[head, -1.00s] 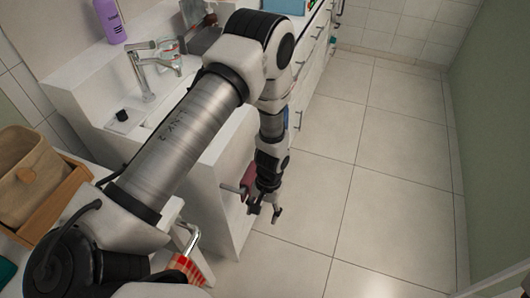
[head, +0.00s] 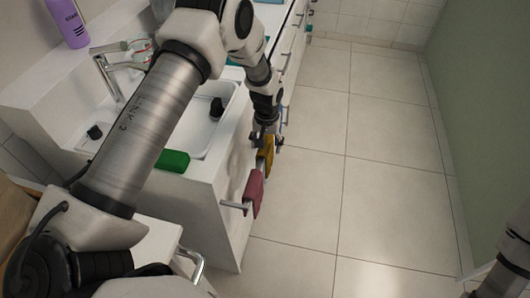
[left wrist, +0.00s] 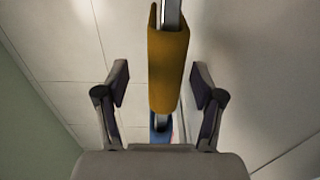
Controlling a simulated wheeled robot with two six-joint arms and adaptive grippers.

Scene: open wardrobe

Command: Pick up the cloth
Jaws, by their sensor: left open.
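Three cloths hang from a metal rail on the side of the white sink cabinet. The maroon cloth (head: 254,192) is nearest, the yellow cloth (head: 267,157) is in the middle, and a blue cloth (head: 282,120) is beyond, mostly hidden by my gripper. My left gripper (head: 265,138) is open at the yellow cloth. In the left wrist view the yellow cloth (left wrist: 168,70) hangs on the rail between the two spread fingers of the left gripper (left wrist: 160,78), with gaps on both sides. A bit of blue (left wrist: 160,123) shows below it. My right gripper is not in view.
A white basin (head: 205,125) with a chrome faucet (head: 110,70) is left of the rail. The tiled floor (head: 385,180) to the right is clear.

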